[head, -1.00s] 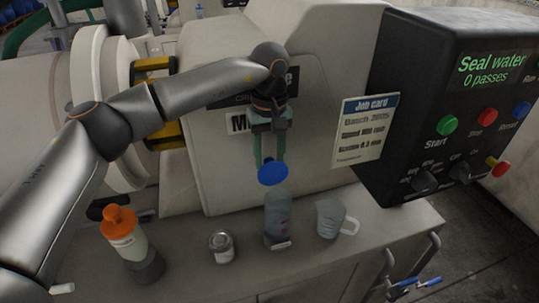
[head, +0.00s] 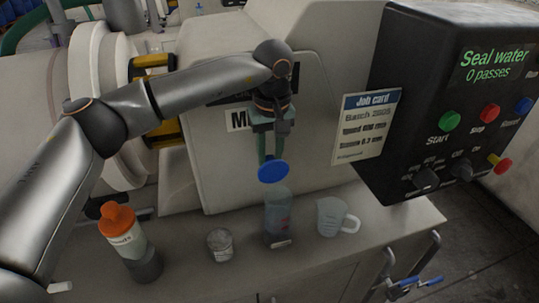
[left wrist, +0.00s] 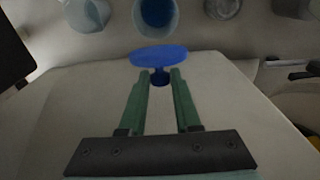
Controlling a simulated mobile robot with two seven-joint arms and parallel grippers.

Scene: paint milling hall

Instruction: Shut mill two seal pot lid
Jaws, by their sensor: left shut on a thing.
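The round blue lid (head: 273,171) is held by its small knob in my left gripper (head: 268,155). The left wrist view shows the lid (left wrist: 158,54) beyond the green fingers, which are closed on the knob (left wrist: 159,77). The clear, see-through seal pot (head: 278,218) stands upright on the ledge. The lid is just above its mouth and appears apart from it. In the left wrist view the open pot (left wrist: 157,12) shows blue inside, at the top edge, partly cut off. My right gripper is out of view.
On the ledge (head: 190,270) stand an orange-capped bottle (head: 128,245), a small can (head: 220,245) and a clear jug (head: 335,218), close beside the pot. The dark control panel (head: 440,110) juts out at the right. A job card (head: 365,127) hangs beside it.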

